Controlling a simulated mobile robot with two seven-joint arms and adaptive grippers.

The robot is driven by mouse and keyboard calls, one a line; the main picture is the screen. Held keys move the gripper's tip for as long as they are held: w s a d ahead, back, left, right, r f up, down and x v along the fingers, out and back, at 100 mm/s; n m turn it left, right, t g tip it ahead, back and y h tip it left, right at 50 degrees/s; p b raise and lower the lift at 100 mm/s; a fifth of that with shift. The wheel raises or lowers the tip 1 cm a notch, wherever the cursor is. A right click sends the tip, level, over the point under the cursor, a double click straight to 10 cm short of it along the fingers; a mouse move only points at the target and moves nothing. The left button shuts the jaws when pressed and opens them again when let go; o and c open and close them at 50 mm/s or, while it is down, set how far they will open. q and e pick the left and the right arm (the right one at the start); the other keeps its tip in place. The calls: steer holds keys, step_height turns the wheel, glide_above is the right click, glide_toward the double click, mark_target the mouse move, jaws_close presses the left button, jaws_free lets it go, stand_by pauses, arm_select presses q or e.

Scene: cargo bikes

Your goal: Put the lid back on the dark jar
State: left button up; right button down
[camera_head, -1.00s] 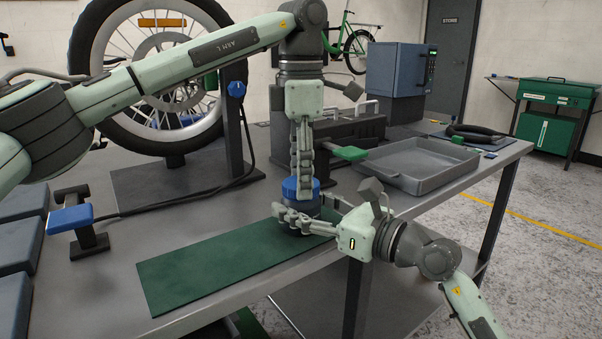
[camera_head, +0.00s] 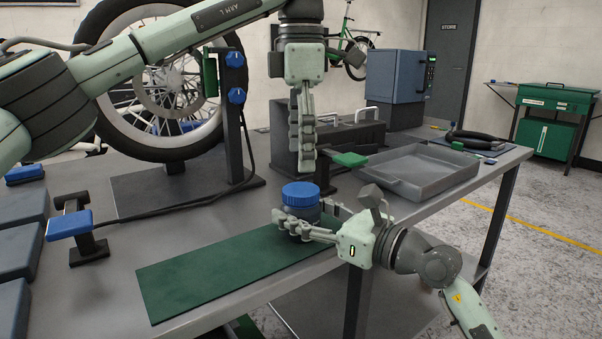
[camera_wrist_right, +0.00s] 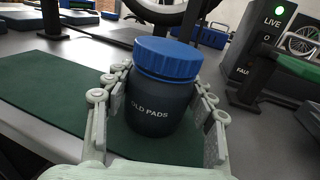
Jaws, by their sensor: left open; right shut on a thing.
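The dark jar (camera_head: 297,226) stands upright at the right end of the green mat (camera_head: 225,265). In the right wrist view the jar (camera_wrist_right: 158,110) reads "OLD PADS". The blue lid (camera_head: 300,194) sits on top of the jar, and it looks level in the right wrist view (camera_wrist_right: 168,60). How tightly it is seated I cannot tell. My right gripper (camera_head: 300,224) is shut on the jar, with fingers on both sides of its body. My left gripper (camera_head: 302,165) is open and empty, pointing down above the lid and apart from it.
A grey tray (camera_head: 420,172) lies at the right of the bench. A bicycle wheel (camera_head: 160,80) stands on a dark stand behind. A blue-topped clamp (camera_head: 70,224) and several blue-grey blocks (camera_head: 22,235) are at the left. The bench between clamp and mat is clear.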

arm_select(q)
step_height(320, 180, up, 6)
steer(key=shift+r, duration=0.15)
arm_select(e)
steer(key=shift+c, duration=2.4)
jaws_free()
steer(key=shift+d, duration=0.1)
steer(key=v, duration=1.2)
arm_select(q)
steer(key=shift+s+d, duration=0.1)
